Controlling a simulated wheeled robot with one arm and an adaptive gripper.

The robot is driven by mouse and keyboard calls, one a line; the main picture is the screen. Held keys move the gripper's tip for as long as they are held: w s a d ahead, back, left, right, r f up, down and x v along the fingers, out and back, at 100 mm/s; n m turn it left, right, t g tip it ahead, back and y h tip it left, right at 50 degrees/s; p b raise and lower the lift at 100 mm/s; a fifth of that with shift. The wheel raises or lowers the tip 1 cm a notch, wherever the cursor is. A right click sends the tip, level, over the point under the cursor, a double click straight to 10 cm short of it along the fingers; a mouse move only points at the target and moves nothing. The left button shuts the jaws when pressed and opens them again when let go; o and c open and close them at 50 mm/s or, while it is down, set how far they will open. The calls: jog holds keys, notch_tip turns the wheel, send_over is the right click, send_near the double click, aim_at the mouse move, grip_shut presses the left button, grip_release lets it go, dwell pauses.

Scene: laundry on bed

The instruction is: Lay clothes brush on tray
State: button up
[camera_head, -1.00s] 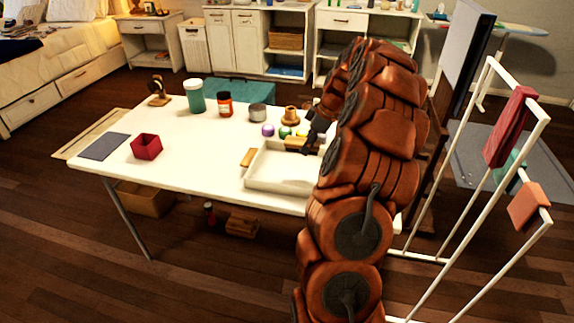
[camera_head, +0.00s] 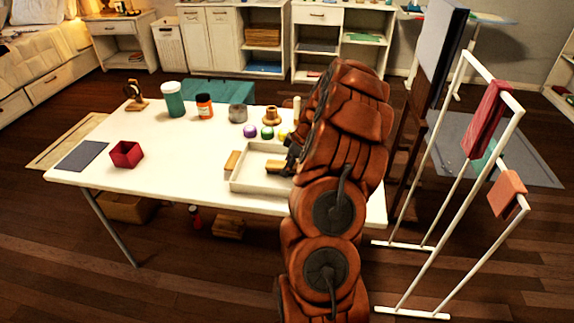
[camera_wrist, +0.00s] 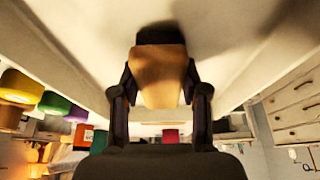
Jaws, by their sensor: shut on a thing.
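The clothes brush, with a tan wooden body and a dark end, is in my gripper (camera_wrist: 160,95). In the wrist view the brush (camera_wrist: 160,75) sits between the two dark fingers, which press on its sides. In the head view the brush (camera_head: 277,167) is inside the outline of the white tray (camera_head: 256,189), low over its floor. Whether it touches the floor I cannot tell. My gripper (camera_head: 289,164) comes in from the right, and my arm hides the tray's right part. The tray lies on the white table (camera_head: 170,165).
A wooden block (camera_head: 232,160) is at the tray's left wall. A red box (camera_head: 126,155) stands left. A drying rack (camera_head: 440,200) stands right.

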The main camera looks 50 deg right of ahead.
jog(key=shift+f, duration=0.15)
jog(key=o, duration=1.2)
jog(key=b+v, duration=0.2)
jog(key=v, duration=1)
jog(key=s+a+r+m+g, duration=0.1)
jog(key=s+a+r, duration=0.15)
jog(key=a, duration=1.15)
jog(key=s+a+r+g, duration=0.1)
jog(key=a+r+g, duration=0.15)
jog(key=a, duration=1.25)
jog(key=s+a+f+m+g+h, duration=0.1)
jog(key=s+a+m, duration=0.2)
jog(key=s, duration=0.8)
jog(key=s+a+f+m+g+h, duration=0.1)
jog(key=s+a+f+m, duration=0.1)
jog(key=s+a, duration=0.6)
jog(key=s+m, duration=0.1)
jog(key=s, duration=0.3)
jog(key=shift+a+f+h, duration=0.2)
jog(key=shift+h, duration=0.1)
